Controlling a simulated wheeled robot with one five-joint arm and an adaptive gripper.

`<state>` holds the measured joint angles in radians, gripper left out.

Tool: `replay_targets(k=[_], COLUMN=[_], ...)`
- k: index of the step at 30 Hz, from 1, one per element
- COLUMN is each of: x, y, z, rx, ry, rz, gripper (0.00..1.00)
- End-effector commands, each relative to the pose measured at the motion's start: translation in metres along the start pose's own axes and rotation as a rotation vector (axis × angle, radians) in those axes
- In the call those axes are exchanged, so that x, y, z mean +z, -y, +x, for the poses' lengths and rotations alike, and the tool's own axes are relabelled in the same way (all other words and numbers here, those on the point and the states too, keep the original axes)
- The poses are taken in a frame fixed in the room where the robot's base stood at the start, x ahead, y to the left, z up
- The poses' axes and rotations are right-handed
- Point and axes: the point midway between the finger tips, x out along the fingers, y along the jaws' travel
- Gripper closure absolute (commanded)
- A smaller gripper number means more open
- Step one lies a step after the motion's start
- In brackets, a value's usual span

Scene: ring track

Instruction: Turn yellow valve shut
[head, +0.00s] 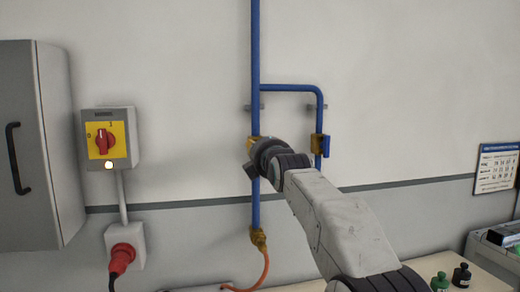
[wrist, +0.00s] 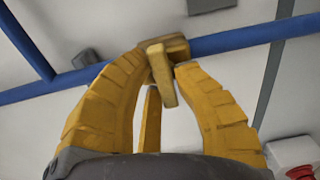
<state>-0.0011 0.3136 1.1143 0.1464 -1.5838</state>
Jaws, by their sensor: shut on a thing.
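The yellow valve sits on the vertical blue pipe in the head view, its body (head: 252,143) mostly hidden behind my gripper (head: 256,160). In the wrist view the valve body (wrist: 175,45) is on the blue pipe, and its yellow handle (wrist: 162,78) sticks out towards the camera. My yellow fingers (wrist: 158,68) are shut on this handle, one tip on each side of it.
A second valve with a blue handle (head: 326,146) is on the branch pipe (head: 321,110) to the right. A switch box with a red knob (head: 105,141) and a grey cabinet (head: 30,150) are on the left. Green (head: 440,282) and black (head: 461,275) bottles stand at lower right.

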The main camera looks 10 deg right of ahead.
Motion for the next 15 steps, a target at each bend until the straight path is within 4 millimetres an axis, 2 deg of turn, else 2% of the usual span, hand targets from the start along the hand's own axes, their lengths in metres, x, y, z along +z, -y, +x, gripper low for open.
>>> replay_targets(k=[1, 11, 12, 15], x=[0.0, 0.0002, 0.0002, 0.0002], y=[-0.0071, -0.0073, -0.0073, -0.0063], z=[-0.0014, -0.0015, -0.0015, -0.0013], rx=[0.017, 0.018, 0.017, 0.015], ry=[0.0, 0.0, 0.0, 0.0], rz=[-0.003, -0.004, -0.004, -0.003], gripper=[1.0, 1.0, 0.7, 0.61])
